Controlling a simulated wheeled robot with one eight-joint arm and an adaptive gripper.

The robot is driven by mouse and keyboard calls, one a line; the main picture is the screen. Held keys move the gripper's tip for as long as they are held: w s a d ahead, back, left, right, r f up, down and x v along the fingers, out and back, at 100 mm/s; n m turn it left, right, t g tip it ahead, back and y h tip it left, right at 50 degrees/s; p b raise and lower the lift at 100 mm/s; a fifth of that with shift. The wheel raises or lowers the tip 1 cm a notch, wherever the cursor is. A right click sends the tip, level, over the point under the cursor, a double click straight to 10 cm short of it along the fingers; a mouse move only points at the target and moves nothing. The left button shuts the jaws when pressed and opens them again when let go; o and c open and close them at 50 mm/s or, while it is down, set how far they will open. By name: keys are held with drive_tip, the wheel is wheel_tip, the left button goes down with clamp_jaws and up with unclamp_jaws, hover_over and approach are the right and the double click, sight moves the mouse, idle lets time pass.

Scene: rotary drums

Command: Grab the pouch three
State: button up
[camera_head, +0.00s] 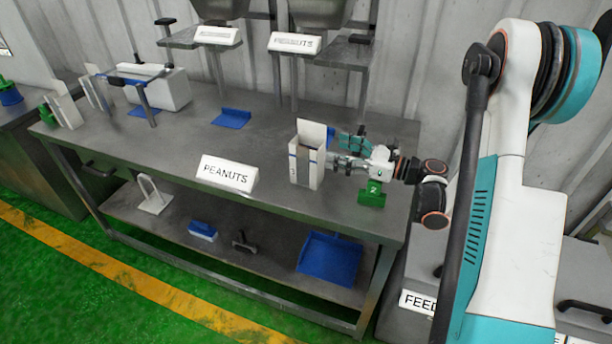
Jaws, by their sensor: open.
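A white pouch (304,168) with blue bands and a small "3" on its side stands upright on the grey steel table, near its front right. Its top looks open, with a taller back panel. My gripper (336,160) reaches in from the right, low over the table, with its fingertips at the right side of the pouch. It is open. Whether the fingers touch the pouch or straddle it cannot be told from this view.
A green block (372,193) marked "2" is just below my gripper's wrist. A PEANUTS sign (227,173) is on the table's front edge. A blue scoop (231,118) lies behind. More pouches (62,108) stand at far left. Hopper stands (352,52) rise at the back.

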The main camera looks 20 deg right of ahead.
sight(307, 142)
drive_tip(key=b+x, duration=0.3)
drive_tip(key=x, duration=0.7)
clamp_jaws()
